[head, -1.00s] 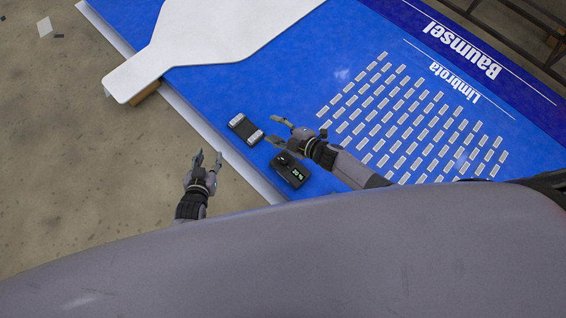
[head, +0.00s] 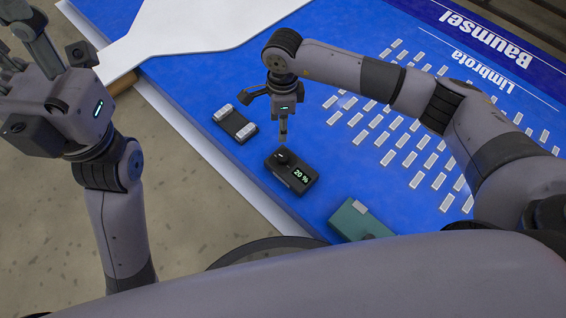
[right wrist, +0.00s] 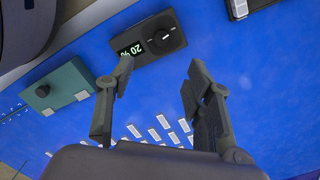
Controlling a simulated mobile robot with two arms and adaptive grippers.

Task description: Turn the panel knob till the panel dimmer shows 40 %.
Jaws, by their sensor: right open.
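The panel dimmer is a small black box (head: 302,181) on the blue panel in the head view. Its lit display (head: 301,176) reads 20 %. Its round black knob (head: 284,158) sits at the box's upper left end. My right gripper (head: 282,128) points down just beyond the knob, apart from it. In the right wrist view the dimmer box (right wrist: 148,37) lies ahead of the open, empty right fingers (right wrist: 159,75), and the knob (right wrist: 163,33) shows beside the display. My left gripper (head: 22,48) is raised at the upper left, fingers apart and empty.
A black device with white ends (head: 235,124) lies left of the dimmer. A green box (head: 352,222) stands to its lower right. Rows of small white pieces (head: 420,140) cover the panel's right part. A white flat shape (head: 190,35) lies at the upper left.

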